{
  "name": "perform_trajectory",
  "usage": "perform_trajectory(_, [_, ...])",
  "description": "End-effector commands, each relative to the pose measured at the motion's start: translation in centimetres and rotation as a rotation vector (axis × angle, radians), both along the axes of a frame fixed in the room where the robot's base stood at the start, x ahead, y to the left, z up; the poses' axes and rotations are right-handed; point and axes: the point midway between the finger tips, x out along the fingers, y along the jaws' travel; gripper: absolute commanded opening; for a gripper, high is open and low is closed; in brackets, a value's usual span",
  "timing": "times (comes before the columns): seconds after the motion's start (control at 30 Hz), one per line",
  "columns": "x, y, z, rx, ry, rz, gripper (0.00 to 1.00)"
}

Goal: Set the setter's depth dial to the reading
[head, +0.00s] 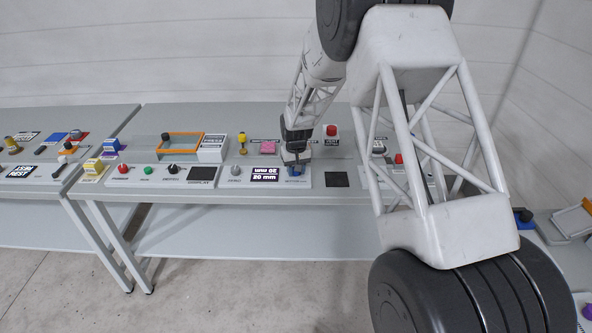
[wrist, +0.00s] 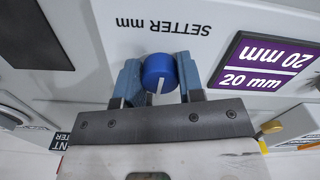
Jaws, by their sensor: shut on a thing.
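The setter's depth dial (wrist: 158,72) is a round blue knob with a white pointer line, beside the lettering "SETTER mm" in the wrist view. My gripper (wrist: 160,82) is shut on it, one blue-grey finger on each side. The pointer line runs toward the gripper's palm, nearly straight down in the picture. In the head view my gripper (head: 294,163) reaches down to the panel, and the dial there is mostly hidden. The display also shows there (head: 264,174).
Left of the display are a grey knob (head: 235,170), a dark screen (head: 201,173), and black, green and red knobs. A dark square plate (head: 337,179) lies right of my gripper. A red button (head: 332,131) stands behind it. My arm hides part of the bench's right side.

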Motion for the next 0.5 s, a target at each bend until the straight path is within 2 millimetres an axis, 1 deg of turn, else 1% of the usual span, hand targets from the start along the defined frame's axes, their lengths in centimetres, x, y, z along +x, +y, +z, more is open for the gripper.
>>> perform_trajectory(0.2, [0.0,0.03,0.01,0.0,0.0,-0.126,0.12])
perform_trajectory(0.5, [0.02,0.04,0.03,0.0,0.0,-0.193,0.12])
